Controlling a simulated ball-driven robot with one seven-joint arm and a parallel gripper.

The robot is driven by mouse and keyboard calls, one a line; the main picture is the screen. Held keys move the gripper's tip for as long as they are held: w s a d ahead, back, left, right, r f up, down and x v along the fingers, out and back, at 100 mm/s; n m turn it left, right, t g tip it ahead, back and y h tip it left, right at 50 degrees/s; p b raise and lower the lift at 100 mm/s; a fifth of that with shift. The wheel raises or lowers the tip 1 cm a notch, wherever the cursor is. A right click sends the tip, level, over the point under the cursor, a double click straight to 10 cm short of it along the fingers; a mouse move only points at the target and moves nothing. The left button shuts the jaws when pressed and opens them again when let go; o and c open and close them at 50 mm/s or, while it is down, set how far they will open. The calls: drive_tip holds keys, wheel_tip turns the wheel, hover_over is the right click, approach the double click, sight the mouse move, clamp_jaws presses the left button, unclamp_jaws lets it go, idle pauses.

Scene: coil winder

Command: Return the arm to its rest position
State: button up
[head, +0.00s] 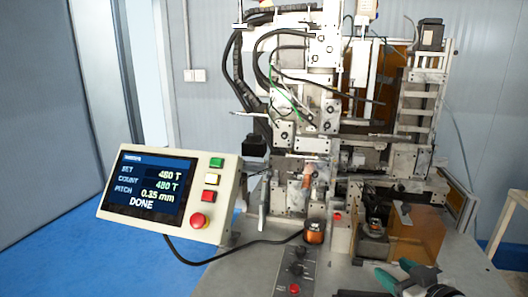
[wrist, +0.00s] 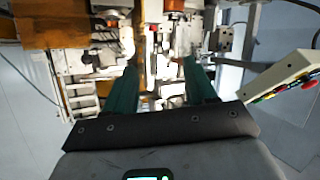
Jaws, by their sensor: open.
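My gripper (head: 392,268) is at the lower right of the head view, low in front of the machine. Its two teal fingers are apart with nothing between them. The wrist view shows the open gripper (wrist: 162,72) from behind, fingers pointing at the machine, which appears upside down there. The coil winder (head: 325,140) stands behind it. The control panel (head: 168,193) is at the left, its screen reading DONE. A copper-coloured coil (head: 314,232) sits at the front of the machine.
A small button box (head: 296,268) stands on the grey table at front centre, left of my gripper. A black cable (head: 215,258) runs from the panel towards the coil. An amber plate (head: 415,228) is at the right. Blue floor is open at the left.

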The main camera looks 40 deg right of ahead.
drive_tip(key=s+a+f+n+g+y, duration=0.1)
drive_tip(key=a+f+n+g+y, duration=0.2)
drive_tip(key=a+f, duration=0.75)
drive_tip(key=s+a+f+g+y, duration=0.1)
drive_tip(key=a+f+g+y, duration=0.25)
drive_tip(key=a+f, duration=0.65)
drive_tip(key=s+a+f+g+b, duration=0.1)
drive_tip(key=s+f+g+b, duration=0.4)
drive_tip(key=s+f+b, duration=0.5)
wheel_tip(320, 180, down, 4)
drive_tip(key=shift+a+r+h, duration=0.15)
drive_tip(key=shift+r+h, duration=0.1)
drive_tip(key=shift+h, duration=0.1)
